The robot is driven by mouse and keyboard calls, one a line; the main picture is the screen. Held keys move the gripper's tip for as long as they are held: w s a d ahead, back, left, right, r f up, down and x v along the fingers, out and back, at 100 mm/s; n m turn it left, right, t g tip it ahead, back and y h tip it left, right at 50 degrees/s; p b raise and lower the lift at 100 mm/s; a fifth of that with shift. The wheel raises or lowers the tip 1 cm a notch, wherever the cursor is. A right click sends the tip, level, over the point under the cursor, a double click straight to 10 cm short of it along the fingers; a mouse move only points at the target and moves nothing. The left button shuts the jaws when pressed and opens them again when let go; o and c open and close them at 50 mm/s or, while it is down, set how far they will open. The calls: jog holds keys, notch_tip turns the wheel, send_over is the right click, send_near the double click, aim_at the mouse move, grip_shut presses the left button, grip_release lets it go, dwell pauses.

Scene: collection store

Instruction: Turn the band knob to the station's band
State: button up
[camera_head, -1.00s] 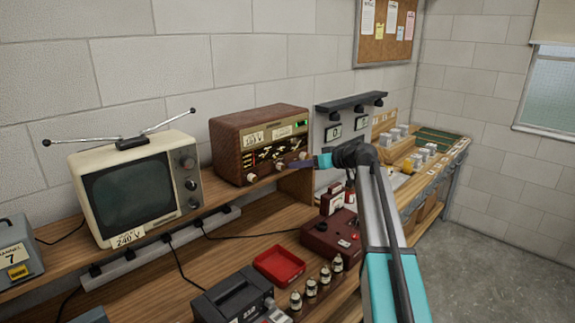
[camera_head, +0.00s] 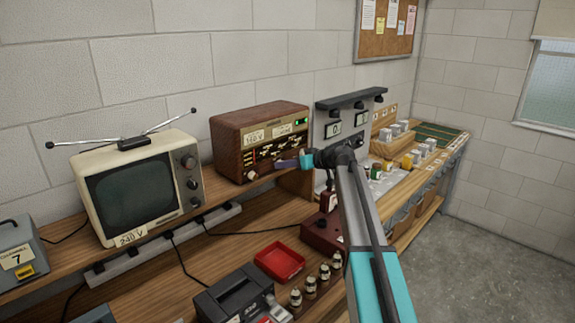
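The brown radio (camera_head: 240,142) stands on the wooden shelf, its front facing right and toward me. A red line shows on the dial's left part. My gripper (camera_head: 285,163) is at the radio's lower right front, its purple-grey fingers pointing left. It covers part of the lower front, so the band knob cannot be made out. Whether the fingers are open, shut or touching a knob is too small to tell.
A cream television (camera_head: 128,188) with antennas stands left of the radio. Grey panel equipment (camera_head: 335,125) stands right of the radio.

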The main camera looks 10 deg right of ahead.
jog(key=shift+d, duration=0.1)
grip_shut()
jog(key=shift+w+f+m+b, duration=0.1)
jog(key=shift+m+b, duration=0.2)
jog(key=shift+b, duration=0.35)
jog(key=shift+w+d+f+m+g+y+b, duration=0.1)
jog(key=shift+m+g+y+b, duration=0.2)
jog(key=shift+m+y+b, duration=0.95)
jog(key=shift+w+d+f+m+g+y+b, duration=0.1)
jog(key=shift+m+g+y+b, duration=0.4)
jog(key=shift+m+b, duration=1.35)
jog(key=shift+r, duration=0.1)
